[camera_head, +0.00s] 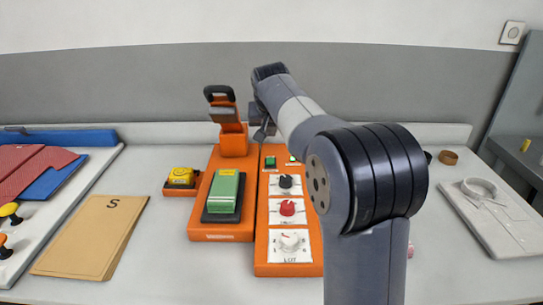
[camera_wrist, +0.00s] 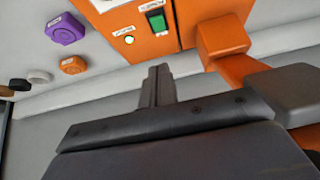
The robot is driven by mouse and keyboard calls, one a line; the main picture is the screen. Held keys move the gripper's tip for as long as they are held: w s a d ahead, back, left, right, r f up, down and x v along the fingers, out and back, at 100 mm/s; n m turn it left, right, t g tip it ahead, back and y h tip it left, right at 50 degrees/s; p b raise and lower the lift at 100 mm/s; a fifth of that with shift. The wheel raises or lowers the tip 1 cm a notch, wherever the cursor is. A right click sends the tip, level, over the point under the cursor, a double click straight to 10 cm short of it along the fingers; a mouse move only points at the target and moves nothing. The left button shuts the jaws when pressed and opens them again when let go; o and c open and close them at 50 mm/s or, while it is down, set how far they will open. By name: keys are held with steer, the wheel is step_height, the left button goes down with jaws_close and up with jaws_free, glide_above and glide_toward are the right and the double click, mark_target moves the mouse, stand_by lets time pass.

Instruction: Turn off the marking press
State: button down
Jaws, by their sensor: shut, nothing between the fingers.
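The marking press (camera_head: 200,235) is an orange machine on the counter, with a black-handled lever (camera_head: 220,92) raised at its back and a green block on its front plate. Its orange control panel (camera_head: 262,225) stands to the right, with a black knob (camera_head: 286,181), a red knob (camera_head: 288,207) and a white dial (camera_head: 290,242). A green switch (camera_head: 270,161) is at the panel's far end; in the wrist view the green rocker switch (camera_wrist: 157,20) is beside a small lit green lamp (camera_wrist: 128,40). My gripper (camera_head: 262,134) is shut and empty by the panel's far end, its fingertips (camera_wrist: 158,70) apart from the switch.
A yellow-topped block (camera_head: 181,177) is left of the press. A brown folder marked S (camera_head: 92,238) lies farther left. The wrist view shows a purple knob-like piece (camera_wrist: 66,30) and an orange one (camera_wrist: 73,65). My arm hides the panel's right side in the head view.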

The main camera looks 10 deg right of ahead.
glide_above(272, 163)
steer(key=f, duration=0.8)
steer(key=shift+s+a+f, duration=0.15)
steer(key=shift+s+f, duration=0.05)
steer(key=shift+s, duration=0.15)
steer(key=shift+s+f, duration=0.25)
steer(key=shift+f, duration=1)
steer(key=shift+s+a+f, duration=0.1)
steer(key=shift+s+f, duration=0.05)
steer(key=shift+f, duration=0.5)
steer(key=shift+f+b, duration=0.2)
steer(key=shift+b, duration=0.25)
steer(key=b, duration=0.2)
steer(key=f+t+b, duration=0.1)
steer(key=b, duration=0.2)
steer(key=shift+s+f+t, duration=0.25)
steer(key=shift+t, duration=0.05)
steer(key=shift+r+p, duration=0.4)
steer(key=shift+r, duration=0.1)
